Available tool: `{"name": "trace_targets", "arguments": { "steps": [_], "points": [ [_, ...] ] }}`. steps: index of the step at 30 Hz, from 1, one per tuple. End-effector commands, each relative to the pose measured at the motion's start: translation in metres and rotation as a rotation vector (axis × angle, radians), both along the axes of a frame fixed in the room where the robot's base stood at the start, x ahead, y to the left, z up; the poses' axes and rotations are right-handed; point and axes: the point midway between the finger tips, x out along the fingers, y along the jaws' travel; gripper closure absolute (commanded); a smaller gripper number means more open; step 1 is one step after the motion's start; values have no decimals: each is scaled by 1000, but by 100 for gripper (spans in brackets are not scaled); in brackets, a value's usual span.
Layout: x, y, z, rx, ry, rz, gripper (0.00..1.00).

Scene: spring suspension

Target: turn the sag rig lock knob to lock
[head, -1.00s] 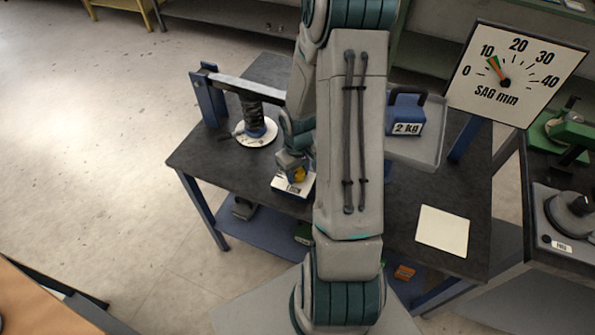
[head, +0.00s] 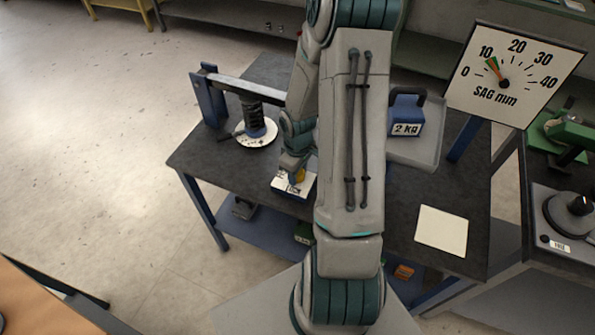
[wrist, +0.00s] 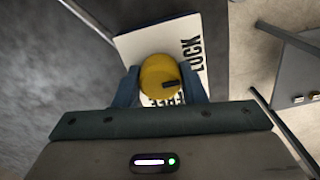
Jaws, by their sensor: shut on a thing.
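The yellow lock knob (wrist: 160,76) stands on a white plate (wrist: 128,48) that carries the word LOCK, with other lettering partly hidden. A dark mark on the knob points to the right in the wrist view, toward the word LOCK. My gripper (wrist: 160,88) is shut on the knob, one finger on each side. In the head view the knob (head: 299,175) shows small at my gripper's tip, and the plate (head: 281,184) sits at the table's front edge. The gauge (head: 503,80) has its needle near 10.
A spring (head: 253,115) stands on a round white base (head: 257,140) under the rig's lever (head: 245,88). A blue 2 kg weight (head: 405,112) rests on a tray (head: 425,157) at right. A blank card (head: 442,230) lies on the dark table (head: 390,215).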

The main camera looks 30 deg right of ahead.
Motion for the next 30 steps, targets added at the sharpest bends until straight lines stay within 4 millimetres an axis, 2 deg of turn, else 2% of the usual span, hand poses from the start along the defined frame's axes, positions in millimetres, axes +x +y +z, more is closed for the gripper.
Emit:
{"name": "trace_targets", "arguments": {
  "steps": [3,4,6,14,19,23,30],
  "points": [
    [1,0,1,-1,-2,4,85],
    [1,0,1,-1,-2,4,54],
    [0,0,0,0,-1,3,41],
    [0,0,1,-1,0,1,41],
    [1,0,12,-2,-3,-1,41],
    [1,-1,33,-3,-5,-1,41],
    [1,-1,83,-4,-7,-1,41]
  ]
}}
